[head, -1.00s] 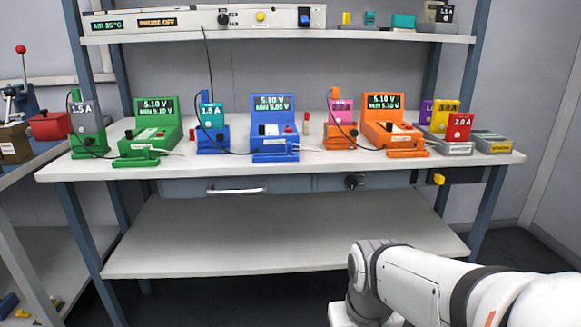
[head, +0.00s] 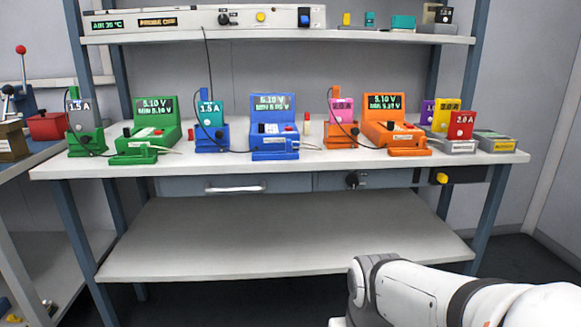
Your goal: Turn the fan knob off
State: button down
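Several knobs show in the head view, and I cannot read a fan label on any of them. A black knob (head: 352,180) sits on the front rail under the bench top, right of the drawer handle. A yellow knob (head: 441,178) is on a dark box under the bench's right end. A small black knob (head: 223,19) and a yellow button (head: 261,17) are on the white panel (head: 190,20) of the upper shelf. My gripper is out of view; only my white arm shows at the lower right, apart from the bench.
Green, blue and orange testers with cells and cables stand on the white bench top (head: 340,160). A drawer with a white handle (head: 235,189) is below. The lower shelf (head: 290,240) is bare. A side bench with a red box (head: 48,126) is at left.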

aim_at(352, 180)
jog(key=u, duration=1.25)
jog(key=k, duration=1.9)
jog(key=z, duration=0.65)
jog(key=i, duration=1)
jog(key=z, duration=0.15)
